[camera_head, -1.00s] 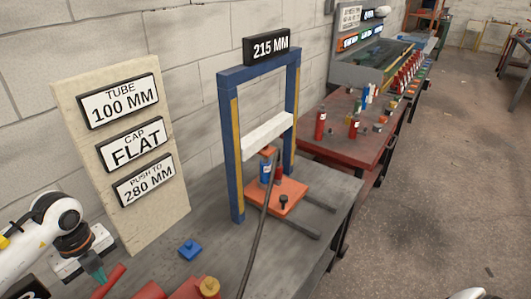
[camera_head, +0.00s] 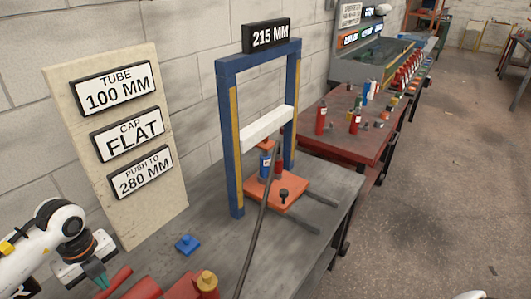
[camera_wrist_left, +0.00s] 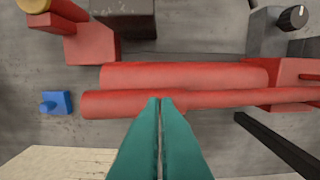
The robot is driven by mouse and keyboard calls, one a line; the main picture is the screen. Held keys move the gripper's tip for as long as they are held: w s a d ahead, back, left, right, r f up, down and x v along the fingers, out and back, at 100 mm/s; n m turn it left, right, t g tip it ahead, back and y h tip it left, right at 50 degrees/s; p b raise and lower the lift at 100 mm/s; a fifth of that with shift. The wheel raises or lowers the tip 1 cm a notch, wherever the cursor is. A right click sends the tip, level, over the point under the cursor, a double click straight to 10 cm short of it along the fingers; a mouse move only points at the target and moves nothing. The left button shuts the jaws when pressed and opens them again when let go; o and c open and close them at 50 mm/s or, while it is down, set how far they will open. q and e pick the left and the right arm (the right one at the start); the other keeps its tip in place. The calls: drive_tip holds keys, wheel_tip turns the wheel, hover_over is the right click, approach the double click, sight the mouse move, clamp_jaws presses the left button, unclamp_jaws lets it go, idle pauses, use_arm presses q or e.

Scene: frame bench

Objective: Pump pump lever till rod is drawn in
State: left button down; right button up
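The red hand pump lies at the front left of the bench. In the left wrist view its thick body (camera_wrist_left: 185,75) runs beside a thinner red bar, the pump lever (camera_wrist_left: 205,98). My left gripper (camera_wrist_left: 160,100) has teal fingers close together, with nothing visible between them. Their tips overlap the lever; I cannot tell whether they touch it. In the head view the left gripper (camera_head: 100,283) is beside the red lever end (camera_head: 116,279). In the blue press frame (camera_head: 229,140) a small blue cylinder (camera_head: 265,165) stands under the white crossbeam (camera_head: 267,129). The rod is not clearly visible.
A sign on the frame reads 215 MM (camera_head: 267,35). A board (camera_head: 165,205) carries TUBE 100 MM, CAP FLAT and PUSH TO 280 MM. A black hose (camera_head: 258,225) runs towards the press. A small blue block (camera_head: 187,244) lies near the pump. Free floor lies right.

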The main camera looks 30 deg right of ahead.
use_arm(q)
wheel_tip(320, 180, down, 4)
drive_tip(key=shift+r+b, duration=0.15)
drive_tip(key=shift+b, duration=0.9)
drive_tip(key=shift+r+p, duration=0.45)
drive_tip(key=shift+r, duration=0.1)
wheel_tip(320, 180, up, 8)
drive_tip(key=p, duration=0.4)
drive_tip(key=shift+p, duration=0.3)
drive_tip(key=shift+f, duration=0.25)
wheel_tip(320, 180, down, 8)
drive_tip(key=b, duration=0.6)
wheel_tip(320, 180, up, 8)
drive_tip(key=p, duration=0.4)
drive_tip(key=shift+f, duration=0.15)
drive_tip(key=shift+r, duration=0.25)
